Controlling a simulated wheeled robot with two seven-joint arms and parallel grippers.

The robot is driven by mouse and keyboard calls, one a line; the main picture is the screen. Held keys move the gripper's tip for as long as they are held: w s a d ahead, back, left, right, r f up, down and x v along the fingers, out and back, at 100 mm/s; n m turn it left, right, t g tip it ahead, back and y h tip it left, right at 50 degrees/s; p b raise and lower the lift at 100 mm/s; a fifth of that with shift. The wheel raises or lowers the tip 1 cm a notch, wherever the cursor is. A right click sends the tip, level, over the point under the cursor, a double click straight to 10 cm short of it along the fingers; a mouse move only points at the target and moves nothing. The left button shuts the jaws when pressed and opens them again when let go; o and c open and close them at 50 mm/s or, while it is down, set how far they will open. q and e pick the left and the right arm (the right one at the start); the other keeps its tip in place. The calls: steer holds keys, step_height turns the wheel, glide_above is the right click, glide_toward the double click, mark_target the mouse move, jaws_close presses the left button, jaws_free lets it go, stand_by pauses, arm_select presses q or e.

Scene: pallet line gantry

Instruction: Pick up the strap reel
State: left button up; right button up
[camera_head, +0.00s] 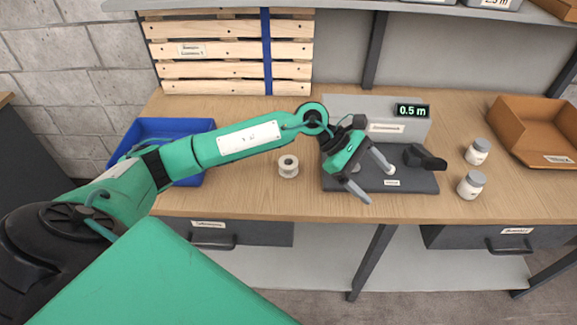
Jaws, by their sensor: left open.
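The strap reel (288,166) is a small white spool with a dark hole. It stands on the wooden bench, just below my left arm's forearm in the picture. My left gripper (378,185) is open, its two pale fingers spread over the dark base of the grey device, to the right of the reel and apart from it. I see nothing held between the fingers. My right gripper is not in view.
The grey device (428,182) has a display reading 0.5 m. A blue tray (150,126) lies left, partly behind my arm. Two white jars (471,185) and a brown box (540,130) stand right. A slatted pallet (225,52) leans at the back.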

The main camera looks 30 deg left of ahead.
arm_select(q)
steer(key=w+a+f+m+y, duration=0.25)
steer(key=a+y, duration=0.35)
steer(key=a, duration=0.5)
step_height(320, 180, up, 3)
steer(key=g+y, duration=0.1)
steer(key=y, duration=0.4)
glide_above(288, 162)
steer(key=d, duration=0.1)
steer(key=f, duration=0.2)
steer(key=f+p, duration=0.1)
steer(key=f, duration=0.4)
steer(key=shift+s+f, duration=0.3)
steer(key=shift+s, duration=0.1)
steer(key=f+p, duration=0.2)
steer(key=f, duration=0.3)
steer(key=shift+s+f, duration=0.2)
steer(key=shift+f, duration=0.3)
steer(key=c, duration=1.1)
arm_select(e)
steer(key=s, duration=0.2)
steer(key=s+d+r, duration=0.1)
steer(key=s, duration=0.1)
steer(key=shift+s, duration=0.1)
